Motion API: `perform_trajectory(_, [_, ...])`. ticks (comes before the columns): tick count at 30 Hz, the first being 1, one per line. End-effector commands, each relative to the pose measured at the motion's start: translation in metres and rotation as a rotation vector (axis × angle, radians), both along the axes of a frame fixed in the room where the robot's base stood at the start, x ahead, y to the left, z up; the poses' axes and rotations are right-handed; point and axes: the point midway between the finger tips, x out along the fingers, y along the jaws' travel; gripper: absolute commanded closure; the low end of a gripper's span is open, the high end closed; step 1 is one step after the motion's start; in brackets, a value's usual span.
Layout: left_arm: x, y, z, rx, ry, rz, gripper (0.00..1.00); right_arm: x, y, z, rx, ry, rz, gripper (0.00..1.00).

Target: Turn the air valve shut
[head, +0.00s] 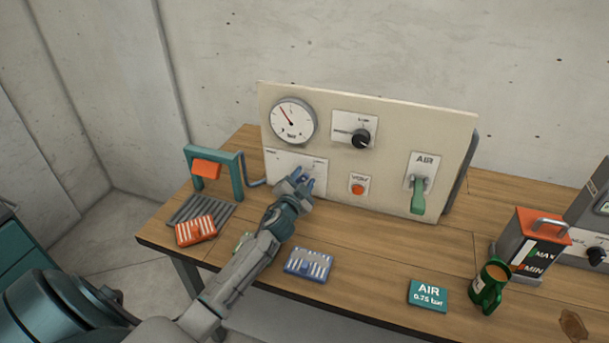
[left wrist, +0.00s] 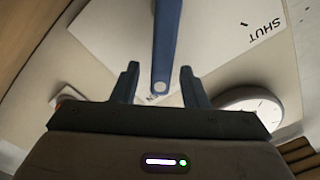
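A blue lever (left wrist: 165,45) sits on a white plate (head: 283,158) at the lower left of the upright panel. The plate carries the word SHUT in the left wrist view (left wrist: 262,25); its other marking is partly covered. My left gripper (head: 300,181) is at this plate and hides most of the lever in the head view. In the left wrist view its fingers (left wrist: 158,82) are apart, one on each side of the lever's rounded end, with gaps visible. A green handle (head: 418,195) hangs down under an AIR label on the panel's right. My right gripper is not in view.
The panel (head: 390,120) also bears a gauge (head: 293,121), a black knob (head: 361,139) and an orange button (head: 357,188).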

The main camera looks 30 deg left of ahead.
Motion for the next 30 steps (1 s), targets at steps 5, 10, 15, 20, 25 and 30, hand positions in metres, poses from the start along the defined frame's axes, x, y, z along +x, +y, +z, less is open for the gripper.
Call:
perform_trajectory(5, [0.009, 0.002, 0.000, -0.001, 0.000, 0.000, 0.60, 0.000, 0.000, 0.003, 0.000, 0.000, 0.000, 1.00])
perform_trajectory(10, [0.010, 0.002, 0.000, -0.001, 0.000, -0.001, 0.60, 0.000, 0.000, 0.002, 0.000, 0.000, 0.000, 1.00])
perform_trajectory(15, [0.010, 0.002, 0.000, -0.001, 0.000, -0.001, 0.80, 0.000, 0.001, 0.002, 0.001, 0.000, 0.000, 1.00])
perform_trajectory(20, [0.010, 0.002, -0.001, -0.001, 0.000, -0.001, 1.00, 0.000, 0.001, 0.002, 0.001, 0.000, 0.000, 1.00])
perform_trajectory(25, [0.010, 0.002, -0.001, -0.003, 0.000, -0.001, 1.00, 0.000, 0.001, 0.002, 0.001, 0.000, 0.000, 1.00])
perform_trajectory(30, [0.016, 0.003, -0.001, -0.031, -0.007, -0.001, 1.00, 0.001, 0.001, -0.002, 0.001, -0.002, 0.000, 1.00])
